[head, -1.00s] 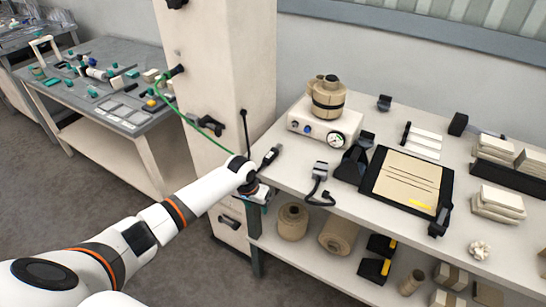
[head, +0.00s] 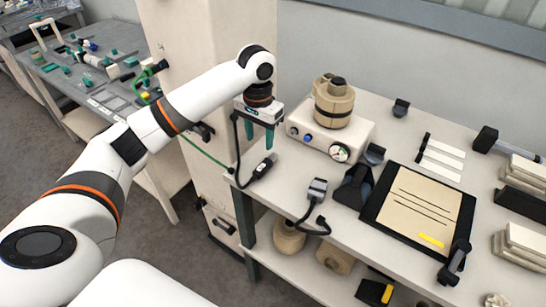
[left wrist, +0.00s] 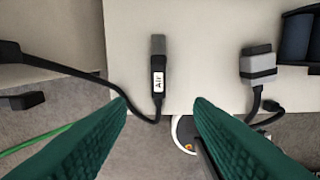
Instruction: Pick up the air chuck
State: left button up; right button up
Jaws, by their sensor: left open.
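The air chuck (head: 264,167) is a slim dark piece lying on the left end of the white table, near its edge. In the left wrist view the air chuck (left wrist: 158,72) has a grey tip and a white label reading "Air", and a black hose runs from its lower end off to the left. My left gripper (head: 260,141), with green fingers, points down above the table's left corner, over the air chuck and apart from it. In the left wrist view the open fingers (left wrist: 160,110) are empty, with the chuck between and beyond their tips. My right gripper is not in view.
A grey-ended connector (head: 317,188) with a black cable lies to the right of the chuck. A white box (head: 322,139) with a gauge stands behind. A clipboard-like board (head: 420,205) lies further right.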

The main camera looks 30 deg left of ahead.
pick_arm(q)
send_over(260, 169)
jog(key=f, duration=0.4)
jog(key=f+p, duration=0.1)
jog(key=shift+s+f, duration=0.25)
jog(key=shift+f, duration=0.15)
jog(key=shift+w+f, duration=0.15)
jog(key=shift+f, duration=0.5)
notch_tip(260, 169, down, 4)
jog(key=shift+r+p, duration=0.2)
jog(key=shift+p, duration=0.3)
jog(key=shift+w+a+f, duration=0.1)
jog(key=shift+f, duration=0.35)
grip_shut()
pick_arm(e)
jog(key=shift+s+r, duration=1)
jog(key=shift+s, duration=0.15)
pick_arm(q)
notch_tip(260, 169, up, 10)
jog(key=b, duration=0.1)
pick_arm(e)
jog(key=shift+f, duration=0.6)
